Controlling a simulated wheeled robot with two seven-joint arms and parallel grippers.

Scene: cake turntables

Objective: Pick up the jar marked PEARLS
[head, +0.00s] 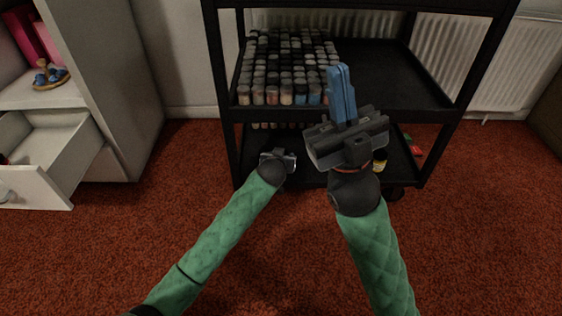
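Many small jars (286,72) with dark and grey lids stand in close rows on the left half of the black cart's middle shelf. Their labels are too small to read, so I cannot tell which one is marked PEARLS. My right gripper (342,70) is above the shelf, just right of the jars, with its blue fingers pointing away from me. The fingers lie together with nothing visible between them. My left gripper (279,157) is lower, in front of the cart below the jar shelf. Its fingers are hidden from this view.
The black cart's middle shelf (405,75) is bare on its right half. On its lower shelf (400,168), a small yellow-and-black item and a red-green item sit at the right. An open white drawer (45,185) juts out at left. Red carpet (480,240) is clear in front.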

